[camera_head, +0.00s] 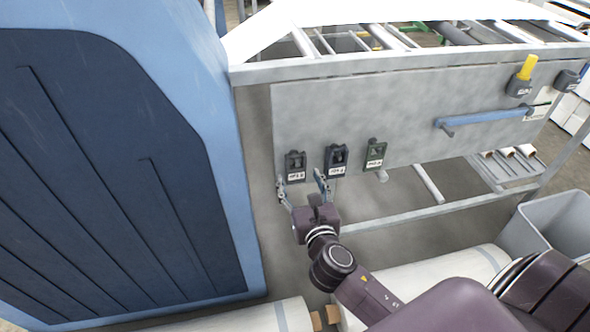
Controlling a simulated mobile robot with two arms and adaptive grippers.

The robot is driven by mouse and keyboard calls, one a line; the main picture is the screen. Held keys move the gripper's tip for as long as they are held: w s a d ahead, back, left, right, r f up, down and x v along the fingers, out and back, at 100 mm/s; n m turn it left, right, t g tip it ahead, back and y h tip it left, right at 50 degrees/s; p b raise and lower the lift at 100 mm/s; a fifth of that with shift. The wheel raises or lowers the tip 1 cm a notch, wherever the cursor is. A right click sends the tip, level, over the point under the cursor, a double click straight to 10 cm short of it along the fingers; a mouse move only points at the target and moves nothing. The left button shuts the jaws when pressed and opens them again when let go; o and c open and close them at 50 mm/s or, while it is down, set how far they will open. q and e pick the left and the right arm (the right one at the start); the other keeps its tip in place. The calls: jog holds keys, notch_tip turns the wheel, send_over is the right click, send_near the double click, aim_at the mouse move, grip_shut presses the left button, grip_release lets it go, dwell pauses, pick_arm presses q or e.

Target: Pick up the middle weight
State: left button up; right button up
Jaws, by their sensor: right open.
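Three small dark weights with white labels sit in a row on the grey front panel of the machine frame. My left gripper is out of view.
A large blue machine housing (110,170) stands close on the left. A blue bar handle (485,117) and a yellow-topped part (526,68) are on the panel's right. White rolls (440,275) lie below, and a grey bin (555,225) stands at right.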

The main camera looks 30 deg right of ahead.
aim_at(296, 169)
jog(key=x, duration=0.3)
jog(key=shift+w+f, duration=0.1)
jog(key=shift+f, duration=0.05)
jog(key=shift+c, duration=0.2)
jog(key=c, duration=1.5)
grip_shut()
jog(key=shift+r, duration=0.8)
jog(key=f+b+v, duration=0.3)
jog(key=v, duration=1.4)
jog(key=shift+s+r, duration=0.2)
jog(key=shift+s, duration=0.45)
